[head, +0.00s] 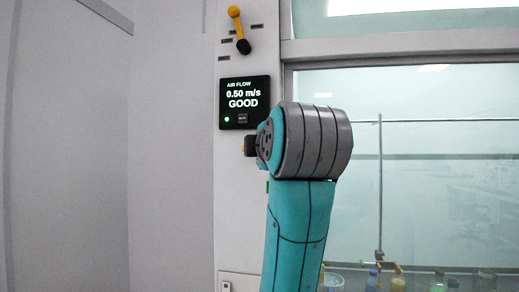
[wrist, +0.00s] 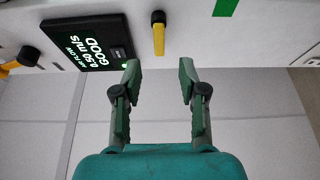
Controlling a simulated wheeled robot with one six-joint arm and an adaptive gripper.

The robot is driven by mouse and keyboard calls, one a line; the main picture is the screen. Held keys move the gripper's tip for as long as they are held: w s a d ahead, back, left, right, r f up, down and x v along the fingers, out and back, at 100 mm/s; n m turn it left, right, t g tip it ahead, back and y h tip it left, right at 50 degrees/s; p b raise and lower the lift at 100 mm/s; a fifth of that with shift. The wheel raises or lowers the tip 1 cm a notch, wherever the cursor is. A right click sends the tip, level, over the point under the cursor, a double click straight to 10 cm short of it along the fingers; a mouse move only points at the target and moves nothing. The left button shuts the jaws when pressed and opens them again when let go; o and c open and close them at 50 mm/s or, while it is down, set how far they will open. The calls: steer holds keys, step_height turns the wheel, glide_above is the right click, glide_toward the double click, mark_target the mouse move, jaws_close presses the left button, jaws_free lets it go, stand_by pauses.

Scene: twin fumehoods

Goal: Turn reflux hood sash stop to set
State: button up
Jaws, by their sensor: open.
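In the wrist view my gripper (wrist: 160,72) is open and empty, its two fingers apart. A yellow lever with a black end (wrist: 158,35) is on the panel just beyond the fingertips, lined up with the gap between them and apart from them. Another yellow lever with a black hub (wrist: 24,57) shows at the left edge. In the head view a yellow lever with a black end (head: 239,30) stands above the airflow display, slightly tilted, with small labels around it. No readable label tells which lever is the sash stop. My arm hides the gripper in the head view.
The airflow display (head: 245,102) reads 0.50 m/s GOOD; it also shows in the wrist view (wrist: 88,45), left of the fingers. A green strip (wrist: 225,7) is on the panel. The glass sash (head: 440,130) is at right, with a stand rod (head: 380,190) and bottles behind it.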

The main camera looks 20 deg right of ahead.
steer(key=s, duration=0.3)
steer(key=shift+s+a, duration=0.1)
steer(key=shift+a, duration=0.05)
steer(key=shift+f, duration=0.1)
